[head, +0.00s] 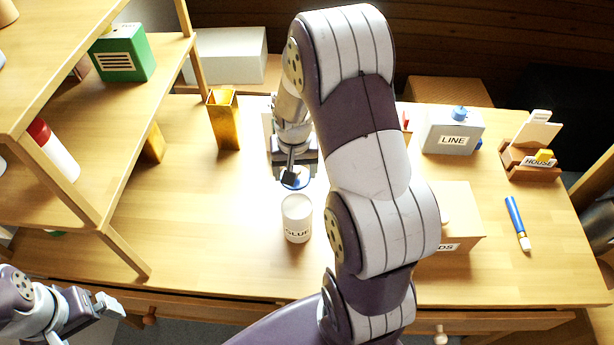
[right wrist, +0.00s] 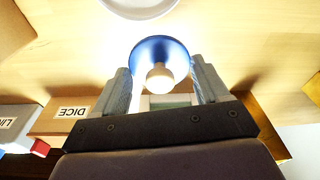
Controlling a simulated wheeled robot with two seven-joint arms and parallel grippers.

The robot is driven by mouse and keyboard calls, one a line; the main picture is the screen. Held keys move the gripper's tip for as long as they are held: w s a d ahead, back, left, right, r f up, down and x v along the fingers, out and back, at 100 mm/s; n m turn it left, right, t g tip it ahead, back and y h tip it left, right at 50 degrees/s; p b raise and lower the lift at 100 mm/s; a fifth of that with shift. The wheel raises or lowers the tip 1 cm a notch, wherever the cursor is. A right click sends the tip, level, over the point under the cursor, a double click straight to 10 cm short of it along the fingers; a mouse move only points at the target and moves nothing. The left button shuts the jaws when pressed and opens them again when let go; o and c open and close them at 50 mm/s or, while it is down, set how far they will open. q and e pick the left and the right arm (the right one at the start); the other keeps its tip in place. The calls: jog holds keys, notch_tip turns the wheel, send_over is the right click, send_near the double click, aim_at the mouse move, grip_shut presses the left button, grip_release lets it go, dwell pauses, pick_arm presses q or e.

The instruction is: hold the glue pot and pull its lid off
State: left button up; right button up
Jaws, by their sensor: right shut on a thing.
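The white glue pot (head: 297,219) stands upright on the table, its label facing me; part of its round white rim shows at the top of the right wrist view (right wrist: 140,6). The blue lid (head: 295,179) with a pale knob is apart from the pot, behind it in the head view. My right gripper (head: 292,172) is shut on the lid; in the right wrist view the blue lid (right wrist: 151,52) sits between the two fingers. My left gripper (head: 108,304) is at the lower left, off the table's front edge, away from the pot; its finger opening is unclear.
A wooden shelf (head: 120,175) stands at the left with a green box (head: 123,53). A yellow holder (head: 224,120) is behind the pot. A LINE box (head: 452,132), a HOUSE card holder (head: 530,163) and a blue brush (head: 516,220) are at the right. Table left of the pot is clear.

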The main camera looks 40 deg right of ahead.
jog(key=s+d+r+m+b, duration=0.1)
jog(key=s+d+r+m, duration=0.1)
jog(key=s+d+m, duration=0.3)
jog(key=shift+h, duration=0.3)
jog(key=w+a+f, duration=0.1)
jog(key=w+f, duration=0.1)
jog(key=w, duration=0.1)
jog(key=w+a+f, duration=0.1)
jog(key=w+f, duration=0.1)
jog(key=w, duration=0.1)
jog(key=w+a+f, duration=0.1)
jog(key=w+f, duration=0.1)
jog(key=w, duration=0.1)
jog(key=shift+w+a+f+b, duration=0.15)
jog(key=shift+a+f+b, duration=0.2)
jog(key=shift+a, duration=0.05)
notch_tip(320, 180, down, 4)
jog(key=shift+r, duration=0.1)
jog(key=shift+f+b, duration=0.2)
jog(key=shift+b, duration=0.1)
pick_arm(q)
jog(key=f, duration=0.3)
jog(key=shift+w, duration=0.25)
pick_arm(e)
jog(key=o, duration=1.2)
jog(key=shift+c, duration=0.2)
